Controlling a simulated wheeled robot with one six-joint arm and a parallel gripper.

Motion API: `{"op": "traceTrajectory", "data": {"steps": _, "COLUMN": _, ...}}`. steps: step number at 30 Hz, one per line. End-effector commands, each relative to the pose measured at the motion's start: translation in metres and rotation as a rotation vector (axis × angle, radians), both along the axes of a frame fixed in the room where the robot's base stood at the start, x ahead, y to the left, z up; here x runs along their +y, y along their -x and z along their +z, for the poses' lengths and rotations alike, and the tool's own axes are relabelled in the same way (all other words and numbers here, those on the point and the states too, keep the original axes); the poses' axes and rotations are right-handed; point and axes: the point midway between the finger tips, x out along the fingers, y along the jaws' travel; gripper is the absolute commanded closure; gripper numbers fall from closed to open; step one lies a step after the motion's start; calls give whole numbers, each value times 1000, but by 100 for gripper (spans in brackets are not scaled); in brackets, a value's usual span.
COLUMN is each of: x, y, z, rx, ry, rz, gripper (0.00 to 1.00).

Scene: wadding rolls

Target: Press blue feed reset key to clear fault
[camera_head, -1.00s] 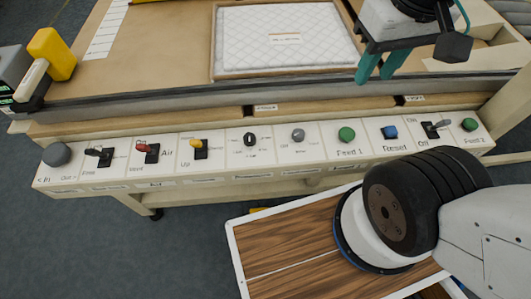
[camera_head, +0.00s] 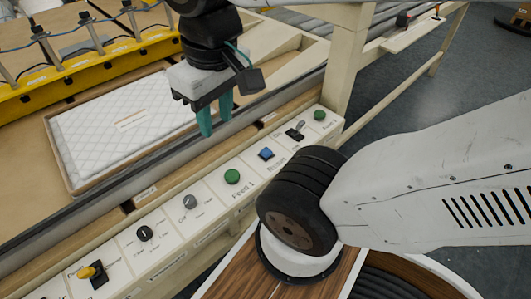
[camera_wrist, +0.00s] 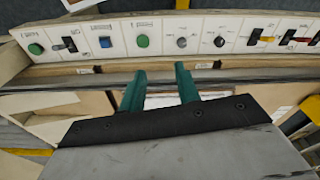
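In the wrist view the blue key (camera_wrist: 105,42) is near the top, left of the green button (camera_wrist: 142,41). My gripper (camera_head: 216,118) has teal fingers pointing down, above and behind the panel, up and left of the key. In the wrist view the fingers (camera_wrist: 160,88) are apart with nothing between them. The gripper touches no key.
A quilted white pad (camera_head: 125,120) lies in a tray behind the panel. A grey selector knob (camera_head: 190,202), a black knob (camera_head: 145,232) and a yellow toggle (camera_head: 92,272) continue along the panel. A second green button (camera_head: 319,115) sits at its far end. Floor at right is open.

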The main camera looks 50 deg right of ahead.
Motion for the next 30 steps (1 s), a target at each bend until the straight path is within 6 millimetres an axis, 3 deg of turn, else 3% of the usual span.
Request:
{"op": "traceTrajectory", "data": {"steps": 6, "x": 0, "y": 0, "z": 0, "rx": 0, "ry": 0, "rz": 0, "gripper": 68}}
{"op": "traceTrajectory", "data": {"steps": 9, "x": 0, "y": 0, "z": 0, "rx": 0, "ry": 0, "rz": 0, "gripper": 96}}
{"op": "traceTrajectory", "data": {"steps": 10, "x": 0, "y": 0, "z": 0, "rx": 0, "ry": 0, "rz": 0, "gripper": 100}}
{"op": "traceTrajectory", "data": {"steps": 30, "x": 0, "y": 0, "z": 0, "rx": 0, "ry": 0, "rz": 0, "gripper": 100}}
